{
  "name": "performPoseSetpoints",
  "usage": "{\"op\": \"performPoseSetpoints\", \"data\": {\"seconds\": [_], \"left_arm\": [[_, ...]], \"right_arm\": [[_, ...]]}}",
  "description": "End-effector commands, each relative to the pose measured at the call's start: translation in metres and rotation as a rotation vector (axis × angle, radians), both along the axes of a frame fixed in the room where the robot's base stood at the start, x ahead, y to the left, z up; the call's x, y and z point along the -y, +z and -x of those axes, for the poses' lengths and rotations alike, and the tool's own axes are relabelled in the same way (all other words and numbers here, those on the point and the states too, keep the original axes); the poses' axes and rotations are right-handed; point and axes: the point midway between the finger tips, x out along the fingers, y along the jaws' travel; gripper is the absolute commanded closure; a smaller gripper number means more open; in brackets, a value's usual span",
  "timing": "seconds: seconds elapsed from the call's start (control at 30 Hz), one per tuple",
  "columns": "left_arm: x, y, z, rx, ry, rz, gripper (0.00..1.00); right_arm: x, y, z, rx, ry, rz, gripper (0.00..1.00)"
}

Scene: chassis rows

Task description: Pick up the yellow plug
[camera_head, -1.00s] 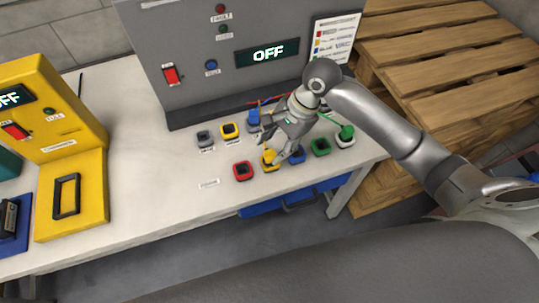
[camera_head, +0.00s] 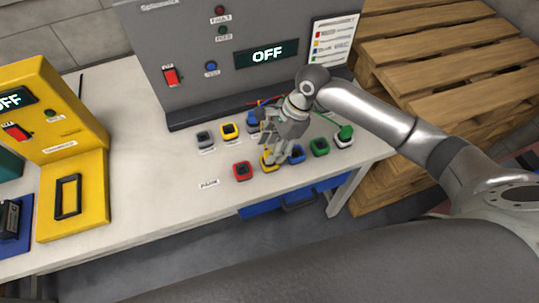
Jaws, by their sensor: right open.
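My right gripper (camera_head: 277,151) points down over the front row of sockets on the white bench, with its fingers open. The yellow plug (camera_head: 268,159) is in the front row at its fingertips, between a red socket (camera_head: 242,170) and a blue one (camera_head: 297,155). The gripper partly hides the plug, and I cannot tell whether the fingers touch it. A second yellow-framed socket (camera_head: 229,131) is in the back row. My left gripper is not in view.
A grey cabinet (camera_head: 200,95) with an OFF display stands behind the sockets. A green socket (camera_head: 320,148) and a green plug (camera_head: 346,132) lie to the right. A yellow unit (camera_head: 50,110) stands at left.

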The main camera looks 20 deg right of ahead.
Motion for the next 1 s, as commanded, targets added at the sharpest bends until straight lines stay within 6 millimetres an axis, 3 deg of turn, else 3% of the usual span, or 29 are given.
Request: {"op": "performPoseSetpoints", "data": {"seconds": [0.2, 0.47, 0.8, 1.0], "left_arm": [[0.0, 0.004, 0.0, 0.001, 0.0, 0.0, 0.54], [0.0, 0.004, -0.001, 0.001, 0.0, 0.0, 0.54], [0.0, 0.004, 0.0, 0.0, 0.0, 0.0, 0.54], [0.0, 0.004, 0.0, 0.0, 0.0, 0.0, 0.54]], "right_arm": [[-0.009, -0.025, 0.002, -0.001, 0.0, 0.0, 0.54], [-0.01, -0.027, 0.002, 0.001, 0.001, 0.0, 0.54], [-0.01, -0.027, 0.002, 0.001, 0.001, 0.0, 0.97], [-0.01, -0.027, 0.002, 0.001, 0.001, 0.0, 1.0]]}}
